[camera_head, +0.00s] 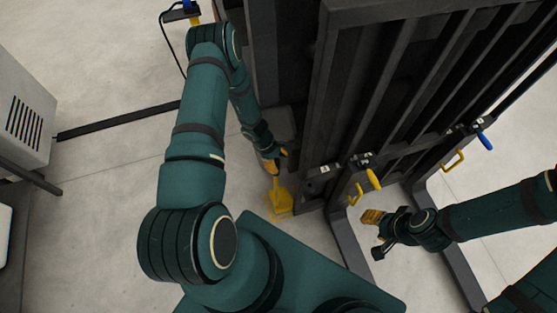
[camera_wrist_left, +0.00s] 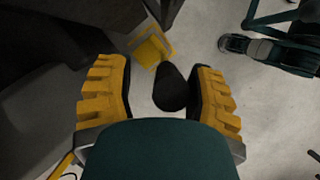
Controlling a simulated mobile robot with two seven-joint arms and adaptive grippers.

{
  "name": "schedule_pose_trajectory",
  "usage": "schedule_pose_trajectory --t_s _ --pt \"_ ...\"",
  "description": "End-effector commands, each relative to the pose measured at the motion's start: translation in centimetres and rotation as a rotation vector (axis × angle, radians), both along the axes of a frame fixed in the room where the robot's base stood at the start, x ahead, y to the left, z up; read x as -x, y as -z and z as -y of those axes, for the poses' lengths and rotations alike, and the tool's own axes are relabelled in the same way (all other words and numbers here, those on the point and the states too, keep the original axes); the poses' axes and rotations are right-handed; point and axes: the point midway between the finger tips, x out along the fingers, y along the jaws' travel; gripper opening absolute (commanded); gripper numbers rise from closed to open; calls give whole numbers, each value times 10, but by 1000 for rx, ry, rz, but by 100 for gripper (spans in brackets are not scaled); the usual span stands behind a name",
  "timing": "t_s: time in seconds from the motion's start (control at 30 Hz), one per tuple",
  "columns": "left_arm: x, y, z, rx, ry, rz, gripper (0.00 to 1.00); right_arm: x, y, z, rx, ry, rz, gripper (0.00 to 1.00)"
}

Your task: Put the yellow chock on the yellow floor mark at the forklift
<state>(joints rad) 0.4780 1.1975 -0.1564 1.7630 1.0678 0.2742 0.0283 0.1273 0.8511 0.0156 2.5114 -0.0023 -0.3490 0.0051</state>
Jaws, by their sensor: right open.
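The yellow chock (camera_head: 281,197) is on the floor beside the dark forklift frame, at the yellow floor mark (camera_head: 290,213). In the left wrist view the chock (camera_wrist_left: 150,50) appears within or against the yellow outline; exact fit is unclear. My left gripper (camera_head: 272,163) is just above the chock. In the left wrist view my left gripper (camera_wrist_left: 160,95) has its yellow fingers wide apart. A black rounded knob (camera_wrist_left: 171,88) shows between them, nearer the right finger; whether they touch is unclear. My right gripper (camera_head: 373,217) is open and empty, farther right.
The tall dark forklift mast (camera_head: 345,90) stands right of my left arm, with dark fork legs (camera_head: 349,245) along the floor. Yellow and blue handles (camera_head: 373,178) stick out from it. A grey cabinet (camera_head: 25,110) stands at left.

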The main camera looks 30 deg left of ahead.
Motion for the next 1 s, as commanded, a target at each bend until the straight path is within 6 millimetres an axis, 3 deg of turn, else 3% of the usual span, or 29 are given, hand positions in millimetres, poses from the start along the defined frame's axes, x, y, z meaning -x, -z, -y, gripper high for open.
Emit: schedule_pose_trajectory --t_s 0.37,0.8,1.0 --pt "0 -11 -4 -1 -1 2 53 0 -3 0 0 0 -1 47" --pt "7 -88 -37 0 1 3 53 -2 -19 0 1 5 4 47" --pt "10 -107 -45 1 2 2 53 -4 -23 1 2 8 7 47"
